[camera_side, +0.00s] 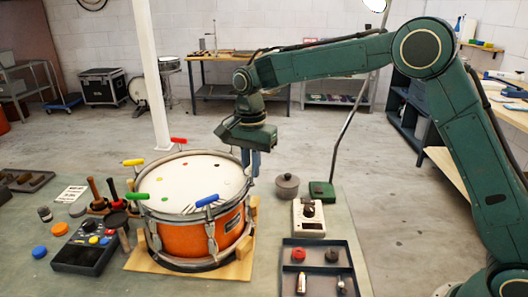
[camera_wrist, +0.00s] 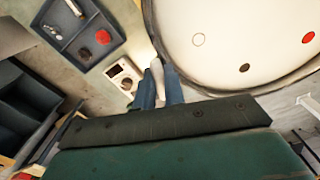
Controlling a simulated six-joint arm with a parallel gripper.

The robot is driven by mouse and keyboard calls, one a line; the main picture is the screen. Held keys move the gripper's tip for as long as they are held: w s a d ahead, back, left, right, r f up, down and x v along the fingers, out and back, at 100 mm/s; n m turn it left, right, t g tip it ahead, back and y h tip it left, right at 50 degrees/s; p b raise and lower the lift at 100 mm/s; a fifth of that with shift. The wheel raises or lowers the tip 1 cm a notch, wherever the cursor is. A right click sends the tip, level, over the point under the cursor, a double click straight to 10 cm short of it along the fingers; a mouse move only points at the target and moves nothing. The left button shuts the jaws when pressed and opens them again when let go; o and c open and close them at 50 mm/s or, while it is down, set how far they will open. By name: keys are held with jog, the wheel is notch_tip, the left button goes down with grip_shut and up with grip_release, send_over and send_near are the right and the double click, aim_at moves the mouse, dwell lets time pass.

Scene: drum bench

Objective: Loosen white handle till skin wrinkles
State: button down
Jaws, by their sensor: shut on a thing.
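The drum (camera_side: 215,236) has an orange shell and stands on a wooden cradle. Its white skin (camera_side: 185,180) looks smooth in the side view, with small coloured dots; it also shows at the upper right of the wrist view (camera_wrist: 220,70). My gripper (camera_side: 252,160) points down at the drum's right rim. In the wrist view my gripper (camera_wrist: 160,88) is shut on the white handle (camera_wrist: 157,70), a blue finger on each side. The handle cannot be made out in the side view. Red (camera_side: 179,141), yellow (camera_side: 134,162), green (camera_side: 141,196) and blue (camera_side: 207,200) handles stand around the rim.
Right of the drum are a grey lidded pot (camera_side: 287,186), a green stand base (camera_side: 321,191), a white meter box (camera_side: 309,217) and a dark tray (camera_side: 319,246) with small items.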

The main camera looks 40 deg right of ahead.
jog(key=n, duration=0.5)
jog(key=shift+r+n, duration=0.1)
jog(key=shift+n, duration=0.2)
dwell(0.4)
jog(key=c, duration=1.5)
grip_release()
notch_tip(320, 180, up, 14)
jog(key=shift+f, duration=0.1)
